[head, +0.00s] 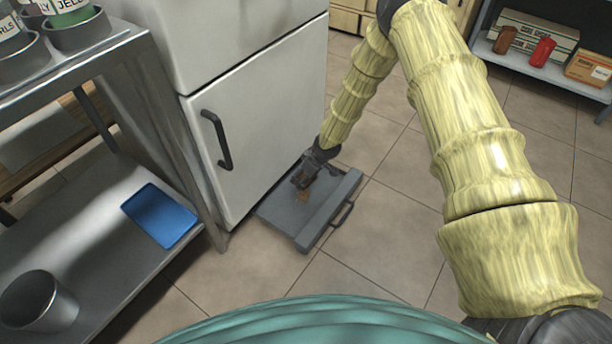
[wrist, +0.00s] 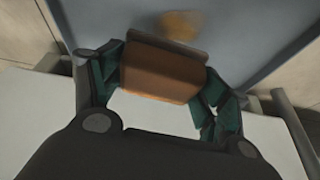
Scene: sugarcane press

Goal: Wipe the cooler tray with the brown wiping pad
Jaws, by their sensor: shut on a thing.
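The cooler tray (head: 328,211) is a grey, flat drawer-like tray with a handle at its front, sticking out at floor level below the white cooler (head: 255,130). My gripper (head: 304,179) is low over the tray near the cooler's base. In the wrist view, my gripper (wrist: 164,80) is shut on the brown wiping pad (wrist: 158,72), one finger at each end. The blue-grey tray surface (wrist: 250,25) lies beyond the pad. A blurry yellow-brown stain (wrist: 180,25) shows on it, just past the pad's edge. I cannot tell whether pad and tray touch.
A metal shelf unit (head: 180,120) stands left of the cooler, with a blue tray (head: 160,215) and a metal pot (head: 38,300) on its lower shelf. Another shelf (head: 540,70) with boxes and bottles is at the back right. The tiled floor (head: 375,240) before the tray is clear.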

